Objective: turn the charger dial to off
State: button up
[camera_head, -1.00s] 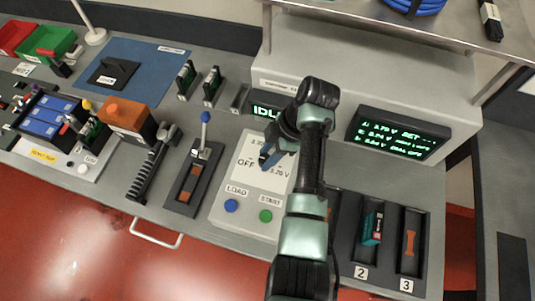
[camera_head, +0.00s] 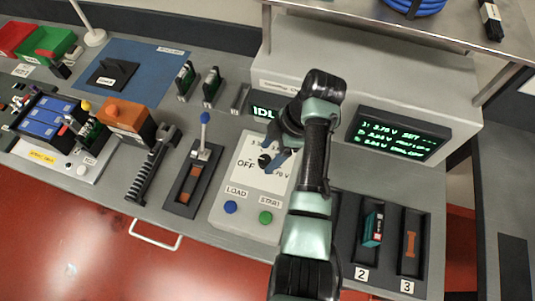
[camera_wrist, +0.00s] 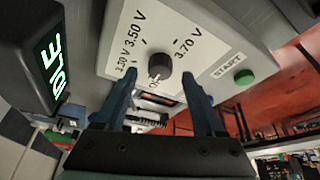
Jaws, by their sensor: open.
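The charger dial is a dark round knob (camera_wrist: 157,67) on the pale charger panel (camera_wrist: 205,50). The wrist view shows labels 3.30 V, 3.50 V and 3.70 V around it. A pale mark on the dial faces the partly hidden OFF label (camera_wrist: 152,84). In the head view the dial (camera_head: 264,160) shows beside OFF, partly covered by my gripper (camera_head: 278,155). My gripper (camera_wrist: 160,72) is open in the wrist view, with one finger on each side of the dial. I cannot tell whether either finger touches it.
A blue LOAD button (camera_head: 231,207) and a green START button (camera_head: 265,217) sit below the dial. The IDLE display (camera_wrist: 48,65) is close to my gripper. A blue-handled lever (camera_head: 204,135) stands to the left, and battery slots (camera_head: 385,240) lie to the right.

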jog(key=p+v, duration=0.4)
jog(key=v, duration=0.7)
jog(key=shift+d, duration=0.1)
jog(key=w+a+r+m+t+h, duration=0.2)
jog(key=w+a+r+m+t, duration=0.2)
jog(key=w+r+m+t, duration=0.3)
notch_tip(320, 180, up, 13)
jog(key=w+a+m+t+h, duration=0.1)
jog(key=w+a+m+t, duration=0.1)
jog(key=m+t, duration=0.4)
jog(key=s+r+m+t, duration=0.2)
jog(key=s+r+t, duration=0.3)
jog(key=r, duration=0.6)
jog(key=s+r+m+t+h+b, duration=0.1)
jog(key=s+r+t, duration=0.3)
jog(key=r, duration=0.8)
jog(key=s+r+m+t+b, duration=0.1)
jog(key=s+r+m+t, duration=0.2)
jog(key=s+r+t, duration=0.2)
notch_tip(320, 180, up, 7)
jog(key=s, duration=0.3)
jog(key=shift+d+f+t, duration=0.25)
jog(key=shift+d+t, duration=0.05)
